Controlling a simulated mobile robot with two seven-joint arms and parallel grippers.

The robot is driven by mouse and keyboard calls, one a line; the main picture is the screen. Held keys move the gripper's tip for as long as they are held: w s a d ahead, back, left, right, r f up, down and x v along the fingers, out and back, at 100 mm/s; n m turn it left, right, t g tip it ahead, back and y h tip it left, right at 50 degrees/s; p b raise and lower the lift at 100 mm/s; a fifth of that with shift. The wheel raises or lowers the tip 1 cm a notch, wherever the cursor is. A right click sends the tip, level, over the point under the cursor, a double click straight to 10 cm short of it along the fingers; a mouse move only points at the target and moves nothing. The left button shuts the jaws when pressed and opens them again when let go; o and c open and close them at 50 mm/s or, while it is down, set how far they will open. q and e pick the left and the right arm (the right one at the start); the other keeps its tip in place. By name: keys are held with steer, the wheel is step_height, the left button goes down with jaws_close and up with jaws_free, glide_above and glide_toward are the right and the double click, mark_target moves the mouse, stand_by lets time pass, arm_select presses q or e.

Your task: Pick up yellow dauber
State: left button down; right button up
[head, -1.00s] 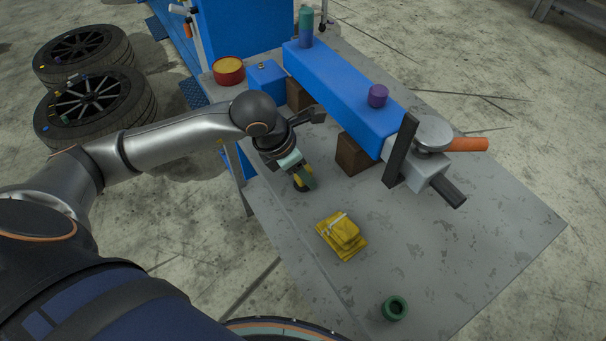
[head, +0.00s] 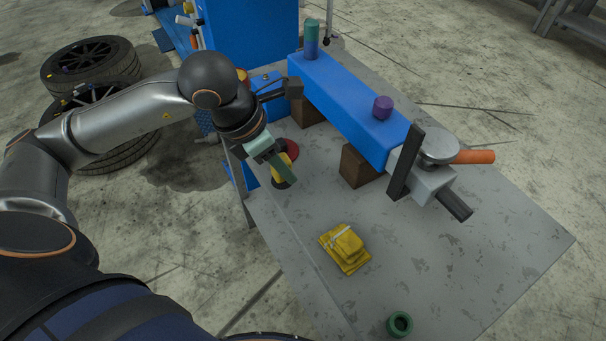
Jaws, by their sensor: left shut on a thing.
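The yellow dauber (head: 279,174), a small yellow piece with a dark end, is between the fingers of my left gripper (head: 277,168) at the left side of the grey table in the head view. The gripper is shut on it, and the green-tinted fingers and wrist cover much of it. The dauber appears held above the tabletop, though the exact gap is hard to tell. My right gripper is not in view.
A red round piece (head: 292,148) lies just behind my left gripper. The long blue beam (head: 345,105) on brown blocks (head: 356,167) stands to the right. A folded yellow cloth (head: 344,248) and a green ring (head: 399,324) lie in front.

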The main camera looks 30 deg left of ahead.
mark_target(272, 181)
arm_select(q)
steer(key=s+a, duration=0.1)
steer(key=s+a+r+b, duration=0.1)
steer(key=s, duration=0.1)
steer(key=shift+s+r, duration=0.1)
steer(key=shift+s, duration=0.1)
steer(key=s+r+b, duration=0.1)
steer(key=b, duration=0.1)
steer(key=s+a+b, duration=0.1)
steer(key=s+b, duration=0.1)
steer(key=s+a+r+b, duration=0.1)
steer(key=b, duration=0.1)
steer(key=shift+s+r, duration=0.2)
steer(key=shift+r, duration=0.1)
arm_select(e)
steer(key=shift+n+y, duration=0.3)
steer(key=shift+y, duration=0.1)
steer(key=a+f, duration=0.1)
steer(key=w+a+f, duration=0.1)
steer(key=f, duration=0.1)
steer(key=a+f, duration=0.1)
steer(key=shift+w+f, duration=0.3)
arm_select(q)
steer(key=c, duration=1.1)
jaws_free()
jaws_close()
